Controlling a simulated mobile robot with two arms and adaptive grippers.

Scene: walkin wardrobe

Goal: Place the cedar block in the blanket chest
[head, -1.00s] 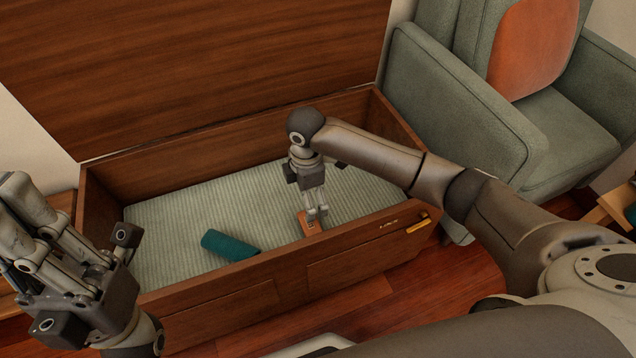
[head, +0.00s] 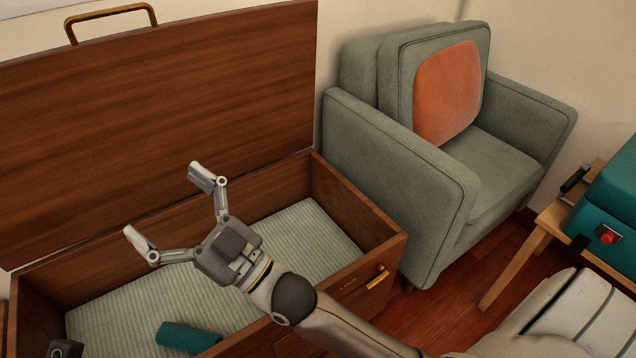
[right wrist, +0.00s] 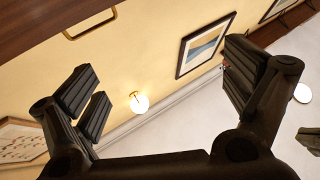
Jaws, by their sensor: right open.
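The wooden blanket chest (head: 362,208) stands with its lid (head: 150,110) raised and a pale striped lining (head: 310,235) on its floor. My right gripper (head: 170,208) is above the chest, fingers spread wide and pointing up and left, with nothing between them. In the right wrist view the right gripper (right wrist: 165,85) is also open and empty, facing the wall and ceiling. I cannot see the cedar block now; my right arm and gripper cover part of the chest floor.
A dark teal roll (head: 188,338) lies on the chest lining. A green armchair (head: 400,185) with an orange cushion (head: 447,92) stands close to the chest's right end. A wooden table (head: 548,218) with a teal case (head: 612,215) is at the far right.

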